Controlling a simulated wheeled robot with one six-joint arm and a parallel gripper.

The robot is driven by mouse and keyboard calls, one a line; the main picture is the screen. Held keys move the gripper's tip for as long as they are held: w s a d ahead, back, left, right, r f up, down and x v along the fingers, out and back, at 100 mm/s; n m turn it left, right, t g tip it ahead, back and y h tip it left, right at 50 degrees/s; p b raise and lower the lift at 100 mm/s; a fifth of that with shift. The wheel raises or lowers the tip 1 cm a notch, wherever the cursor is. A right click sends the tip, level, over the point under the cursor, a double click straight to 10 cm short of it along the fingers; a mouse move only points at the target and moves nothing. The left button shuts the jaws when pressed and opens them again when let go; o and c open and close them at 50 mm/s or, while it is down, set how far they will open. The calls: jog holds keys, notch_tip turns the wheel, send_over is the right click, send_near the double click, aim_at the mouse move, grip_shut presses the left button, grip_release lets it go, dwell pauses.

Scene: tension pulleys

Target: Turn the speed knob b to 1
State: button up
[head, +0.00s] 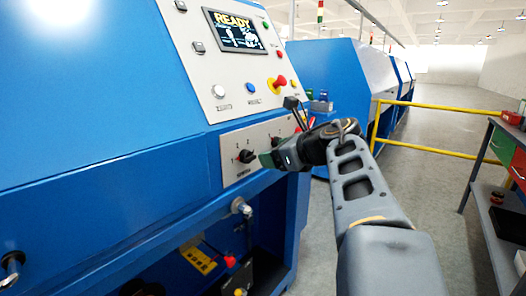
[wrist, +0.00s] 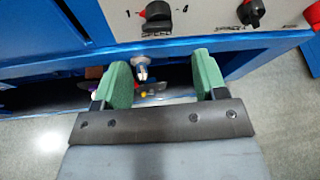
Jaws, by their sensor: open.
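The lower control panel (head: 230,172) is a light plate on the front of the blue machine. A black rotary knob (head: 246,156) shows on it in the head view, with small marks around it and a label below. In the wrist view, a red and black knob (wrist: 158,12) is at the top, left of a black knob (wrist: 251,14). My gripper (wrist: 160,62) is open and empty, with green fingers below and apart from both knobs. In the head view my gripper (head: 269,159) covers part of the panel.
Above is a panel with a READY screen (head: 236,31), buttons and a red mushroom button (head: 280,81). A silver fitting (head: 241,206) sticks out below the lower panel.

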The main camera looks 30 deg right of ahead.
jog(key=shift+v, duration=1.9)
jog(key=shift+r+p, duration=0.1)
jog(key=shift+p, duration=0.25)
